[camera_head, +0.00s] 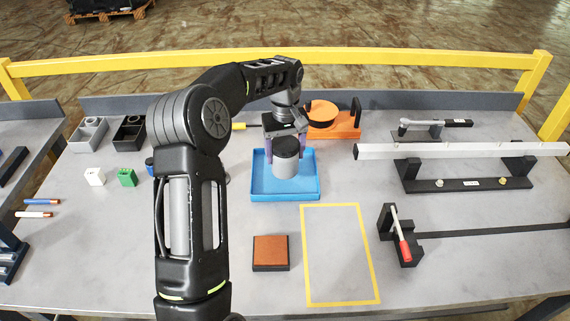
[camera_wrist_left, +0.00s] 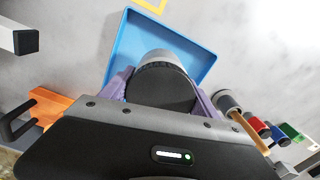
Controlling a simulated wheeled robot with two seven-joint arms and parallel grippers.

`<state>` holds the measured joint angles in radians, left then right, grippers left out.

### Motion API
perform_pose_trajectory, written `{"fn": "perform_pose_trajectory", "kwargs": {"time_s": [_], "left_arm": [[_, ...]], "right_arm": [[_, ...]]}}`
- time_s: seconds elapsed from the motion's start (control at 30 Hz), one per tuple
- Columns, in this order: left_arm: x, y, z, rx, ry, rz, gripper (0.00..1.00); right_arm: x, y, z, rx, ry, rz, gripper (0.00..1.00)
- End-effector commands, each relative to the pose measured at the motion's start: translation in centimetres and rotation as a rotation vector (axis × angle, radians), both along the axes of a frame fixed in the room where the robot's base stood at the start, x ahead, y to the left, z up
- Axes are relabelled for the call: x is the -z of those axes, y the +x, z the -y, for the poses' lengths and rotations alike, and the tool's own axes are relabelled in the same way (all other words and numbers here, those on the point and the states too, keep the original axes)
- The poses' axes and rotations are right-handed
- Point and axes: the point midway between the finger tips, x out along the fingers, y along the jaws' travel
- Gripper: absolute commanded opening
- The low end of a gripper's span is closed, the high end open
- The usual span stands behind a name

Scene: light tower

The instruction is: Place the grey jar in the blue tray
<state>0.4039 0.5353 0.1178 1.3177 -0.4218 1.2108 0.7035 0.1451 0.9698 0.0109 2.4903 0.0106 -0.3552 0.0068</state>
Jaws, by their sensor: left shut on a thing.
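The grey jar (camera_head: 286,160) is held upright in my left gripper (camera_head: 285,143), whose purple fingers close on its sides. The blue tray (camera_head: 262,192) lies on the table under the jar. In the head view the jar overlaps the tray's inside. In the left wrist view the jar (camera_wrist_left: 162,85) shows its dark lid between the purple fingers, over the blue tray (camera_wrist_left: 125,42). Whether the jar's base touches the tray floor cannot be told. My right gripper is not in view.
An orange fixture (camera_head: 335,118) stands behind the tray. A brown-topped block (camera_head: 271,252) and a yellow taped rectangle (camera_head: 341,205) lie in front. White (camera_head: 95,177) and green (camera_head: 127,177) blocks are at left; a long metal bar (camera_head: 460,151) is at right.

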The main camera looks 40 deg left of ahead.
Motion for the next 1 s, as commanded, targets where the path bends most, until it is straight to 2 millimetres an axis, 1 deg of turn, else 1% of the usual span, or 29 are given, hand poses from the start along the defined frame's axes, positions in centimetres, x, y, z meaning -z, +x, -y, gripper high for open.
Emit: {"fn": "perform_pose_trajectory", "kwargs": {"time_s": [0.07, 0.3, 0.4, 0.6, 0.73, 0.77, 1.0], "left_arm": [[0.7, 0.0, 0.0, 0.000, -0.001, -0.002, 0.17], [4.2, -0.1, 0.0, -0.001, -0.001, -0.002, 0.17], [4.7, 0.0, 0.0, 0.000, 0.000, 0.000, 0.17], [4.7, 0.0, 0.0, 0.000, 0.001, 0.001, 0.17], [5.1, 0.0, 0.0, 0.000, 0.001, 0.001, 0.17], [5.1, 0.0, 0.0, 0.000, 0.000, -0.001, 0.72], [5.0, 0.0, 0.0, 0.000, 0.000, -0.001, 0.91]], "right_arm": [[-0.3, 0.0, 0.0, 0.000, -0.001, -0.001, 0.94], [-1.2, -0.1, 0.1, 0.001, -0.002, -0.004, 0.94], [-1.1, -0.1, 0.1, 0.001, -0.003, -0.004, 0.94], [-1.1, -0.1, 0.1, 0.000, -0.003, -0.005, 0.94], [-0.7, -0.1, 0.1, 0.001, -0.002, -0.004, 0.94], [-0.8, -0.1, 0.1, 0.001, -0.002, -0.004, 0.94], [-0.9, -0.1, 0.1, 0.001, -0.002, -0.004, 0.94]]}}
